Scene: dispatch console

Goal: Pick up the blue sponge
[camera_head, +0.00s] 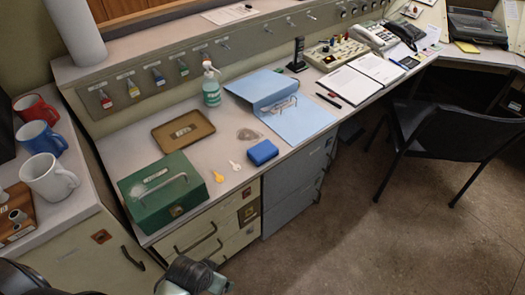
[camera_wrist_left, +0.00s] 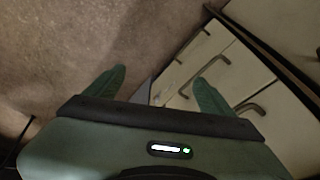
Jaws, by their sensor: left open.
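The blue sponge (camera_head: 262,152) lies on the grey console top near its front edge, right of the green metal box (camera_head: 162,193) and in front of the open blue binder (camera_head: 290,108). It does not show in the left wrist view. My left gripper (camera_wrist_left: 160,82) is open and empty, with its two green fingers apart over the floor and drawer fronts. In the head view, part of my left arm's end shows at the bottom, in front of the drawers, lower than the console top and apart from the sponge. My right gripper is not in view.
A green-labelled pump bottle (camera_head: 211,88) stands behind. Mugs (camera_head: 50,178) stand at left. A black chair (camera_head: 455,135) is at right; the floor (camera_head: 350,230) before the drawers is clear.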

